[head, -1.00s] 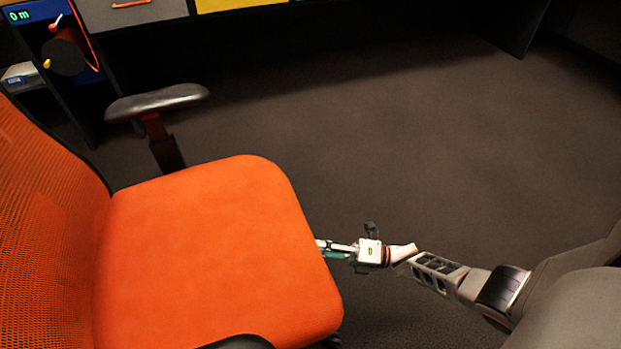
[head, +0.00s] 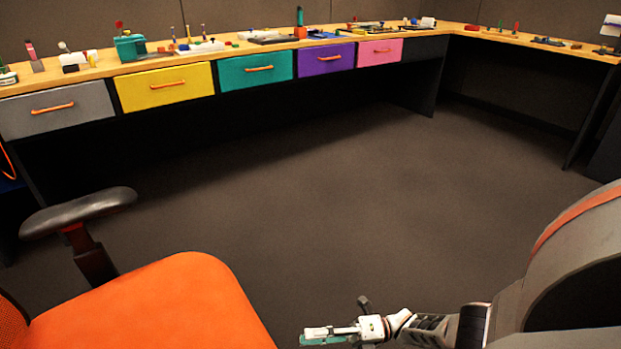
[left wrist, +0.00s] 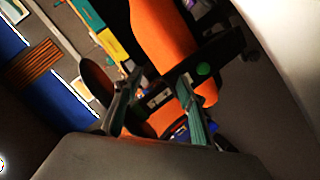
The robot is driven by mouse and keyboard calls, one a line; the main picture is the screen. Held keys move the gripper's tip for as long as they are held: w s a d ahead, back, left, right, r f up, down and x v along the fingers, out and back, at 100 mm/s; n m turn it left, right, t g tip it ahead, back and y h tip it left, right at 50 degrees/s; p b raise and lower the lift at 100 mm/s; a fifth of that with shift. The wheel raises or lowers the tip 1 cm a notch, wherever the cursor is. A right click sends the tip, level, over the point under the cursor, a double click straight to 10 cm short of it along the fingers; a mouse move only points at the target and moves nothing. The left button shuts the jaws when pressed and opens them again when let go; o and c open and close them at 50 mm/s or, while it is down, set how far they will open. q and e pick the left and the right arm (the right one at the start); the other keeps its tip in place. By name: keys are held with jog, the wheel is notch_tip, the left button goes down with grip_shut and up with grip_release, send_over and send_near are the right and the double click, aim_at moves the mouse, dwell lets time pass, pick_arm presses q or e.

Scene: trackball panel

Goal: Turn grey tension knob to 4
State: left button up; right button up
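I cannot make out a grey tension knob in either view; the small items on the bench are too far off to tell apart. The wooden workbench top (head: 222,56) runs along the back with many small devices on it. My right gripper (head: 318,335) is low in the head view, just right of the orange chair seat, far from the bench. Its fingers are small and I cannot tell if they are open.
The orange chair (head: 165,300) with a black armrest (head: 78,211) stands at the lower left, near my right gripper. Grey (head: 55,109), yellow (head: 165,87), teal, purple and pink drawers line the bench front. The dark floor (head: 330,190) between chair and bench is clear.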

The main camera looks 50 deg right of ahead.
jog(key=s+a+f+m+g+h, duration=0.1)
jog(key=s+a+f+g+h, duration=0.15)
jog(key=f, duration=0.45)
jog(key=s+a+f+m+g+h, duration=0.2)
jog(key=f+h, duration=0.1)
jog(key=f, duration=0.3)
jog(key=s+a+f+m+g+h, duration=0.1)
jog(key=s+a+f+g+h, duration=0.15)
jog(key=f, duration=0.45)
jog(key=w+a+r+m+t+h, duration=0.1)
jog(key=w+r+m+t+h, duration=0.15)
jog(key=r, duration=0.55)
jog(key=w+a+r+m+t+h, duration=0.1)
jog(key=w+r+m+t, duration=0.2)
jog(key=r, duration=0.5)
jog(key=w+a+r+m+t+h, duration=0.1)
jog(key=w+r+m+t, duration=0.15)
jog(key=r+t, duration=0.35)
jog(key=w+g, duration=0.1)
jog(key=w, duration=0.5)
jog(key=shift+w+a, duration=0.15)
jog(key=shift+r, duration=0.15)
jog(key=c, duration=1.1)
